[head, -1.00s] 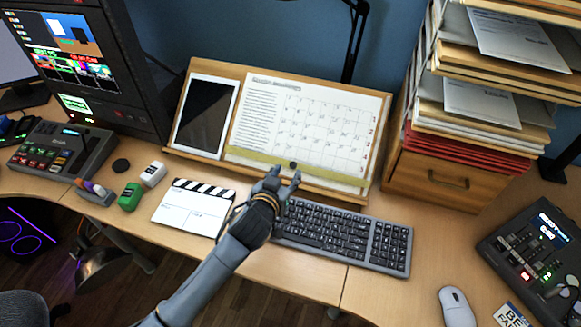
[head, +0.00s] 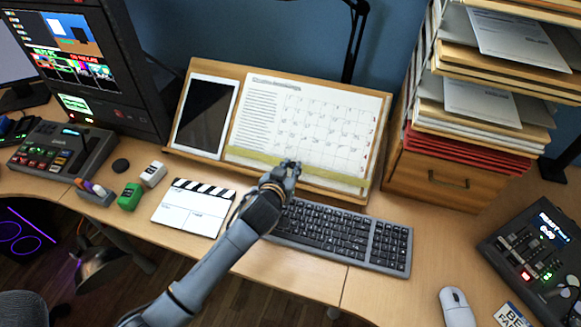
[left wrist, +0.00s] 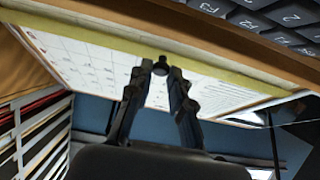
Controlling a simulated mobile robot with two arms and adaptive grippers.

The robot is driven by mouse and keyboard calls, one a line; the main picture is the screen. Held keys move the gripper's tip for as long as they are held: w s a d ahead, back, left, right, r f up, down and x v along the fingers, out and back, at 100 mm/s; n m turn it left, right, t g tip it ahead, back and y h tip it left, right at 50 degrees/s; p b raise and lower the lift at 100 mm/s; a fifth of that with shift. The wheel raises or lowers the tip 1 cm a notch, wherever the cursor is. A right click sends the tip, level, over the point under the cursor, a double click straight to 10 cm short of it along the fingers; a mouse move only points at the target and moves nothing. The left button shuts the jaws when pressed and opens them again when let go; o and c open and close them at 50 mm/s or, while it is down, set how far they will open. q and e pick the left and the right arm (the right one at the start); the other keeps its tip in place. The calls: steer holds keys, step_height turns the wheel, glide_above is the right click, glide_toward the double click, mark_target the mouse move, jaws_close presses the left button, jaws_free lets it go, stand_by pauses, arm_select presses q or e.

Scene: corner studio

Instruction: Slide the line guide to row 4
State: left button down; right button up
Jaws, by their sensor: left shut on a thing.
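The line guide (head: 335,177) is a yellow-green strip lying across the lower part of a printed calendar sheet (head: 325,125) on a slanted wooden stand. My left gripper (head: 290,165) is at the middle of the strip, with its fingers closed together. In the left wrist view the fingers (left wrist: 160,74) meet at a small dark knob (left wrist: 160,63) on the guide (left wrist: 215,76). They hide part of the knob. The row marks at the sheet's right edge are too small to read surely. My right gripper is not in view.
A tablet (head: 205,115) stands left of the sheet on the same stand (head: 385,130). A keyboard (head: 345,238) lies just in front, and a clapperboard (head: 193,208) lies to the left. A stack of folders and a drawer unit (head: 440,180) stand close on the right.

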arm_select(q)
steer(key=w+r, duration=0.1)
steer(key=w+d+r+p, duration=0.1)
steer(key=w, duration=0.1)
steer(key=w+r+p, duration=0.1)
steer(key=r, duration=0.1)
steer(key=shift+w+d+r, duration=0.1)
steer(key=shift+w+d, duration=0.2)
steer(key=shift+w, duration=0.1)
steer(key=shift+w+d+r, duration=0.1)
steer(key=shift+w, duration=0.15)
steer(key=c, duration=1.3)
jaws_free()
steer(key=shift+o, duration=0.2)
steer(key=shift+s, duration=0.1)
steer(key=v, duration=1.2)
